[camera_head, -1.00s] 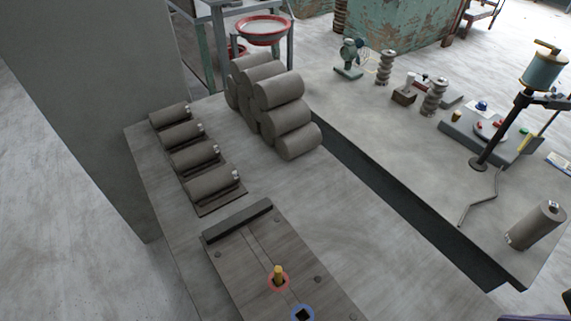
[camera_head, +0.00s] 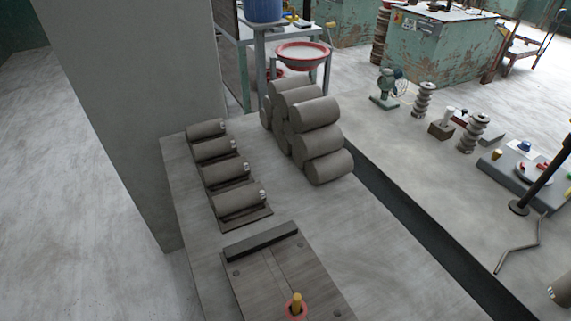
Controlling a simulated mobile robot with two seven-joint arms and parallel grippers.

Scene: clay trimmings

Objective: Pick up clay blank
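Several grey clay cylinders (camera_head: 317,113) lie stacked in a pile on the table. A row of several more grey cylinders (camera_head: 238,200) lies on small dark boards along the table's left side, each with a pale piece at its right end. I cannot tell which of these is the clay blank of the task. Another cylinder (camera_head: 559,291) is cut off at the right edge. Neither of my grippers shows in the head view.
A wooden board (camera_head: 262,278) with a raised bar and a yellow peg (camera_head: 296,302) in a red ring lies at the front. A dark gap (camera_head: 400,215) separates the table from the right bench (camera_head: 440,185), which holds tools and spiral parts. A red basin (camera_head: 302,54) stands behind.

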